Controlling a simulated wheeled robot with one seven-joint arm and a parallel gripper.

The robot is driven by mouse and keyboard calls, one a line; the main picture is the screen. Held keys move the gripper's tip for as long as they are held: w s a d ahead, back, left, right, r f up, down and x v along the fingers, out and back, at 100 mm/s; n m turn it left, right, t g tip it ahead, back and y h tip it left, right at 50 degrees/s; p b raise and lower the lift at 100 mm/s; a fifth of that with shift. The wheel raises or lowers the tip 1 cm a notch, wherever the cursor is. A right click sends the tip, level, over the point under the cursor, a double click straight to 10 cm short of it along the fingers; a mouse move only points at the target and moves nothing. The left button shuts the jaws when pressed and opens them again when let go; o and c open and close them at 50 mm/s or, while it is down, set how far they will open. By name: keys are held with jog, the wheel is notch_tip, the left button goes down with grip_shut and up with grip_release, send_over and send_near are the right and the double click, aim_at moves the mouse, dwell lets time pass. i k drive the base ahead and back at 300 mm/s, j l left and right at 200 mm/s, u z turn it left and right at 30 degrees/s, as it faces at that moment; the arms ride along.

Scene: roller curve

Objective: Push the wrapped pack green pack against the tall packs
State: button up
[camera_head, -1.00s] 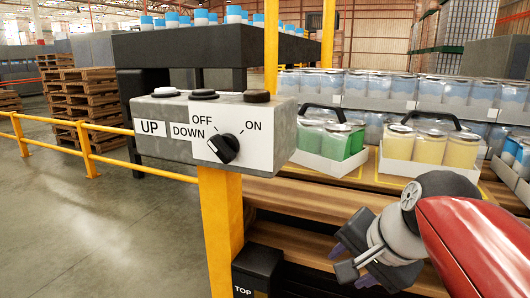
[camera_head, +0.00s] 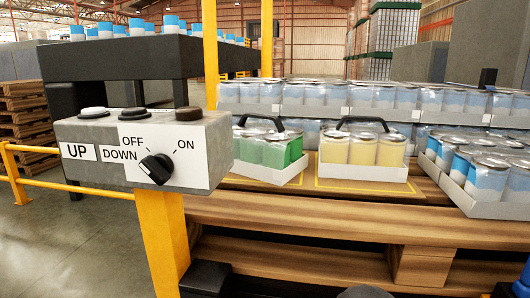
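The green pack (camera_head: 281,151) is a white tray of green cans under clear wrap with a black handle. It sits on the wooden pallet, turned slightly askew within a yellow outline. The tall packs (camera_head: 300,98) of blue and white cans stand in a row just behind it. From this angle I cannot tell whether the green pack touches them. I cannot make out my gripper in this view.
A yellow pack (camera_head: 362,151) with a handle stands right of the green pack. More blue packs (camera_head: 488,176) stand at the right. A control box (camera_head: 145,150) on a yellow post (camera_head: 163,240) stands close at left. The pallet's front boards (camera_head: 330,222) are bare.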

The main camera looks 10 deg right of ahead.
aim_at(274, 154)
jog(key=k+j+z, duration=0.1)
jog(key=j+z, duration=0.25)
jog(key=k+j+z, duration=0.1)
jog(key=z, duration=0.25)
